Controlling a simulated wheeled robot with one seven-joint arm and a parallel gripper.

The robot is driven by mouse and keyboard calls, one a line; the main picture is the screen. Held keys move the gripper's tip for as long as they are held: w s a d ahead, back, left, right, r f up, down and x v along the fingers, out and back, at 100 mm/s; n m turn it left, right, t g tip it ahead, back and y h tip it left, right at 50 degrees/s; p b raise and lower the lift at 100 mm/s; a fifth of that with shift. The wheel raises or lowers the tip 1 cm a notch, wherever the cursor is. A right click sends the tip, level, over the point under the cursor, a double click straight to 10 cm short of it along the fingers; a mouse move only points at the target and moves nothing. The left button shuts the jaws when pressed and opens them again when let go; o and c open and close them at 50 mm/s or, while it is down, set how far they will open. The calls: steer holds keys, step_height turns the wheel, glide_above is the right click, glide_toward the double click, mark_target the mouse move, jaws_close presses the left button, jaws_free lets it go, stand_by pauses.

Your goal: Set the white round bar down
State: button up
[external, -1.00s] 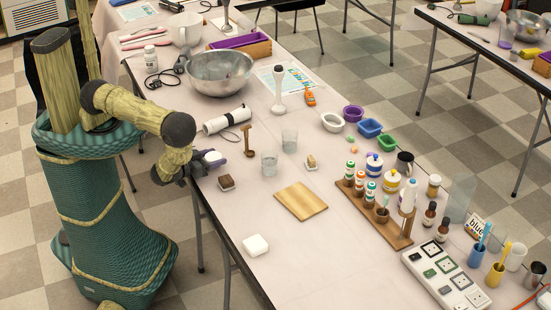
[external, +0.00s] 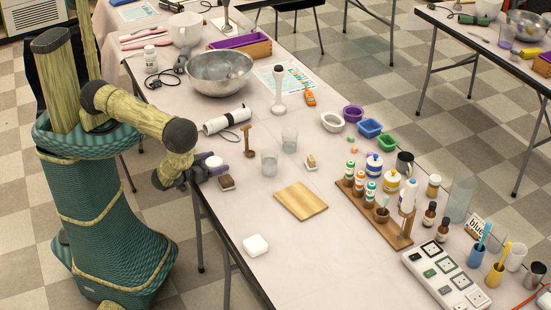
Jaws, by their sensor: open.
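The white round bar (external: 214,161) is at the left edge of the near table, right at the tips of my gripper (external: 211,168). My gripper reaches in from the left, low over the table edge, and its jaws are open around or beside the bar. The bar is small in this view, so I cannot tell whether a finger still touches it or exactly what lies under it.
A wooden board (external: 301,201) and a white square block (external: 255,245) lie nearer the front. Two clear glasses (external: 269,163) and a brown wooden tool (external: 248,142) stand to the right. The table between board and block is clear.

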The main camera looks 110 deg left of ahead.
steer(key=b+v, duration=0.1)
steer(key=v, duration=1.1)
steer(key=shift+b, duration=0.4)
steer(key=w+d+r+m+g+h, duration=0.35)
steer(key=w+d+r+h, duration=0.25)
steer(key=w+d+h, duration=0.45)
steer(key=s+a+r+m+g+h, duration=0.1)
steer(key=s+a+r+m, duration=0.2)
steer(key=r, duration=0.4)
steer(key=s+a+r+m+g+h, duration=0.2)
steer(key=s+a+r+m, duration=0.1)
steer(key=s+r, duration=0.3)
steer(key=shift+a+r+m, duration=0.3)
steer(key=shift+r+m, duration=0.5)
steer(key=shift+m, duration=0.05)
